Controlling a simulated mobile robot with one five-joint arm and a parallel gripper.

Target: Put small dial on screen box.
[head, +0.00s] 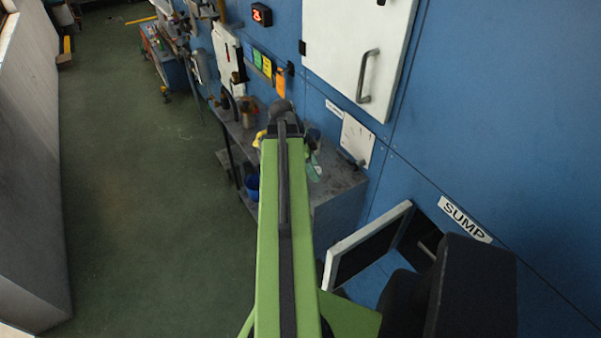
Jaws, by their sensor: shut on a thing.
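My green arm reaches away from me, and my gripper (284,130) is at its far end, over the grey bench. The arm hides most of the fingers. The gripper is shut on a dark grey rounded thing (281,106) that shows just beyond the wrist. I cannot tell from this view whether it is the small dial. A small black box with a lit red display (262,14) is on the blue wall, above and left of the gripper in the picture. It is the only lit screen I see, and the gripper is apart from it.
The grey bench (338,188) runs along the blue wall and holds a brass-coloured fitting (248,108) and other items. A blue cup (252,187) is beside my arm. Green floor at left is clear.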

